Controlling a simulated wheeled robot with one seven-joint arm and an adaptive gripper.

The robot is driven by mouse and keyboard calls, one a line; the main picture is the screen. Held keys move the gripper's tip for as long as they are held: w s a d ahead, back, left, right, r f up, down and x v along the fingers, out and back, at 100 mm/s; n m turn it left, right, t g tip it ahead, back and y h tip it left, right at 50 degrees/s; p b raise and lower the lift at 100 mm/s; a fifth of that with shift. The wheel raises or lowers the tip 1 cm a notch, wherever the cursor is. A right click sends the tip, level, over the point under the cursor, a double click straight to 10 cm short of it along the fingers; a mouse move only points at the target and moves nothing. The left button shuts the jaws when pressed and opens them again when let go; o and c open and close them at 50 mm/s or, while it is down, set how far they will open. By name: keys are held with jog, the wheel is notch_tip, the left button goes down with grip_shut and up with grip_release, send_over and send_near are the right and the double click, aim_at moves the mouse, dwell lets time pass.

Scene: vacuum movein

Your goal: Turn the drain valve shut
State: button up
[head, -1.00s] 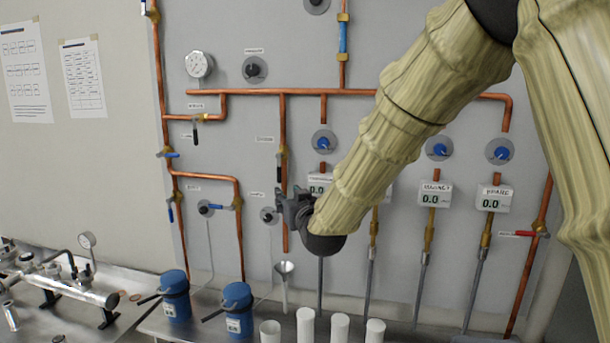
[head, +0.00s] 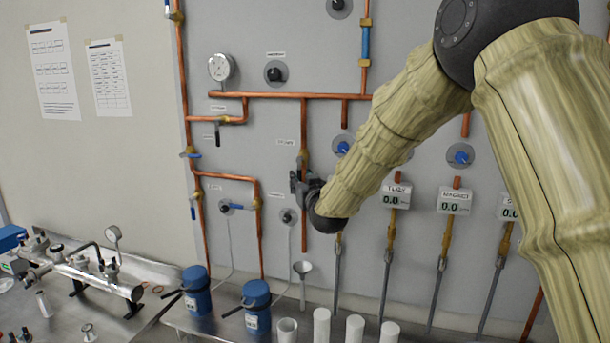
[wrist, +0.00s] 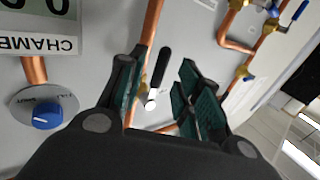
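A lever valve with a black handle (wrist: 163,65) sits on a vertical copper pipe (head: 304,120). I cannot read a label naming it as the drain valve. My gripper (head: 297,183) is in front of this pipe, just below a brass fitting. In the wrist view, my gripper (wrist: 160,88) is open, with its dark green finger pads apart. The black handle appears in the gap between the fingers, apart from both pads. Whether it lies between them in depth I cannot tell. My gripper and arm hide part of the pipe in the head view.
A blue knob (wrist: 47,112) and the CHAMBER display (wrist: 38,45) are beside the gripper. A black knob (head: 288,216) is below it. A pressure gauge (head: 221,67) is at upper left.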

jog(key=shift+x, duration=0.85)
jog(key=shift+c, duration=0.4)
grip_shut()
